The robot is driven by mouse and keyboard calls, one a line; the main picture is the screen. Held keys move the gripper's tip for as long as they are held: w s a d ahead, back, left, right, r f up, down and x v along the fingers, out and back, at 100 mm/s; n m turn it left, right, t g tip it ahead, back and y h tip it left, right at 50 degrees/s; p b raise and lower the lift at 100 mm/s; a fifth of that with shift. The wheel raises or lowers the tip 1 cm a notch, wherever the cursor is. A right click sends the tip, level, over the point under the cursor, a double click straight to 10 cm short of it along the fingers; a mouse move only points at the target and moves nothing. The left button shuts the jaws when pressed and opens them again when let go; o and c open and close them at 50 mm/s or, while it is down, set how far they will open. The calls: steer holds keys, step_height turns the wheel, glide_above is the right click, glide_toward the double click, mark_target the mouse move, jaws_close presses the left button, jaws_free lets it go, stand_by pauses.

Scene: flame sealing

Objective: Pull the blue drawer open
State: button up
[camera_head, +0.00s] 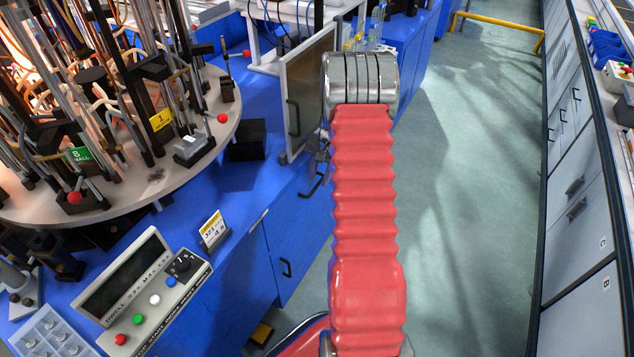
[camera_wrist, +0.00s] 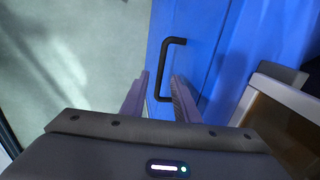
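The blue drawer (camera_wrist: 205,50) has a flat blue front with a black bar handle (camera_wrist: 163,68). In the wrist view my gripper (camera_wrist: 159,76) is open, with its two fingers apart. The handle's lower part shows between the fingertips, and its upper part extends beyond them; I cannot tell if either finger touches it. In the head view the drawer front (camera_head: 309,222) is on the side of the blue bench, with its handle (camera_head: 311,187) left of my red arm. My arm hides most of the gripper and part of the front there.
A framed panel with a dark handle (camera_head: 309,95) stands on the bench just left of my arm. A control box (camera_head: 143,290) and a round table (camera_head: 150,182) crowded with rods are at left. Green floor (camera_head: 470,200) is clear to the right, up to grey cabinets (camera_head: 590,240).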

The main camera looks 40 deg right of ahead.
mark_target(317, 186)
steer(key=shift+w+a+f, duration=0.1)
steer(key=shift+w+f, duration=0.1)
steer(key=shift+f, duration=0.6)
steer(key=shift+w+f, duration=0.15)
steer(key=shift+f, duration=0.65)
steer(key=shift+c, duration=0.5)
jaws_close()
